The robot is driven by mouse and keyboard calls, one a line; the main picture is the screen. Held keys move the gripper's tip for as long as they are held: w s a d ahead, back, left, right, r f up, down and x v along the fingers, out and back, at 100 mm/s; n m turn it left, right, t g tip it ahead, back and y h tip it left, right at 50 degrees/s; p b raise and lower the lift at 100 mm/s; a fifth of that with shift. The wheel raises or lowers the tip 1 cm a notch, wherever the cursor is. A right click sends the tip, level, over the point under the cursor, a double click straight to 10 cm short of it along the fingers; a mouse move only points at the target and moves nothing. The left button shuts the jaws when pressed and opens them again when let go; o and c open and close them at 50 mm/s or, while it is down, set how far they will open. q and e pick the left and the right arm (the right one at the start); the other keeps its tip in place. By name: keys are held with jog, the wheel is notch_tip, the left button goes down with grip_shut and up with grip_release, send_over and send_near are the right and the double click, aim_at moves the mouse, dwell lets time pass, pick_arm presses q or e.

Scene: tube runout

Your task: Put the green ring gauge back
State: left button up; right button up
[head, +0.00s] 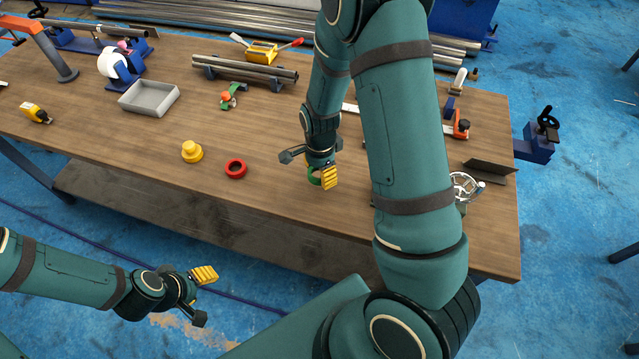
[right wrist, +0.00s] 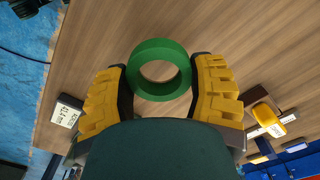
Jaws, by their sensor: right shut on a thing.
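The green ring gauge (right wrist: 160,47) is between the yellow finger pads of my right gripper (right wrist: 160,88) in the right wrist view, with its hole facing the camera. In the head view, my right gripper (head: 322,178) is over the table's front part, and a piece of the green ring (head: 313,176) shows beside its yellow pad. I cannot tell whether the ring touches the table. A red ring (head: 236,176) lies on the table to the left. My left gripper (head: 204,276) is in front of the table, away from the objects; its finger opening is unclear.
A yellow stepped piece (head: 192,153) stands left of the red ring. A grey tray (head: 150,110), a green-and-orange tool (head: 229,98) and tubes on supports (head: 245,70) are farther back. My right arm hides part of the table's right side. The wooden table (head: 130,150) has bare room at front left.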

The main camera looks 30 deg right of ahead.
aim_at(320, 188)
notch_tip(320, 188, down, 5)
jog(key=shift+f, duration=0.1)
dwell(0.3)
jog(key=shift+b, duration=0.35)
jog(key=shift+f, duration=0.15)
jog(key=o, duration=1.2)
